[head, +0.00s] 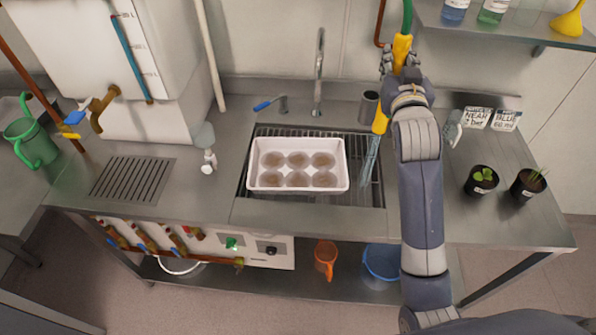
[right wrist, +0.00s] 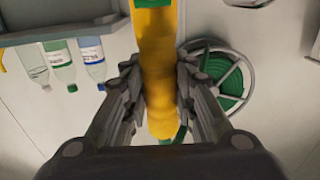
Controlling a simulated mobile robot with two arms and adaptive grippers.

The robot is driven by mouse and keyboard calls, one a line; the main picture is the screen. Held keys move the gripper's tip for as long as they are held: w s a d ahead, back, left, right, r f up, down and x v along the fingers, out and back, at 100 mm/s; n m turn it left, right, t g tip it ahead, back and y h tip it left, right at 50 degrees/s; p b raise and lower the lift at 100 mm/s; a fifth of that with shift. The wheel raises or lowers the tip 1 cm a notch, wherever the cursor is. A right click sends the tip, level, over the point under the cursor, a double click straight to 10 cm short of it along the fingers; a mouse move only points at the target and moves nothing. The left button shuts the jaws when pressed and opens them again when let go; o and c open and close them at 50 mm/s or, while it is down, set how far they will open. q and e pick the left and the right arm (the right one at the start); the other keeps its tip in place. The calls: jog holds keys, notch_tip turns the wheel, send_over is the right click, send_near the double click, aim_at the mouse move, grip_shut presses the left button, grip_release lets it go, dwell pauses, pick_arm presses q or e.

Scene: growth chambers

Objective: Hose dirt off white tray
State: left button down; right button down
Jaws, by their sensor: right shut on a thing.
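The white tray (head: 340,165) lies across the sink grate (head: 375,190). Several round brown dirt patches (head: 298,160) show inside it. My right gripper (head: 400,66) is shut on the yellow hose nozzle (head: 380,121), behind and to the right of the tray. The nozzle also shows between the fingers in the right wrist view (right wrist: 158,75). A green hose (head: 407,15) runs up from it. A pale streak like water (head: 370,158) drops from the nozzle's tip onto the grate, beside the tray's right edge. My left gripper is not in view.
A faucet (head: 319,75) stands behind the sink. Two potted plants (head: 482,180) stand on the right counter, near label cards (head: 476,119). A small white bottle (head: 210,160) stands left of the sink. A shelf with bottles (head: 493,12) hangs at upper right. A hose reel (right wrist: 222,78) is on the wall.

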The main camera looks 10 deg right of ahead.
jog(key=shift+w+f+b, duration=0.1)
jog(key=shift+f+b, duration=3.25)
jog(key=shift+f, duration=1.95)
jog(key=shift+r+p, duration=0.15)
jog(key=shift+p, duration=0.2)
jog(key=shift+a, duration=0.1)
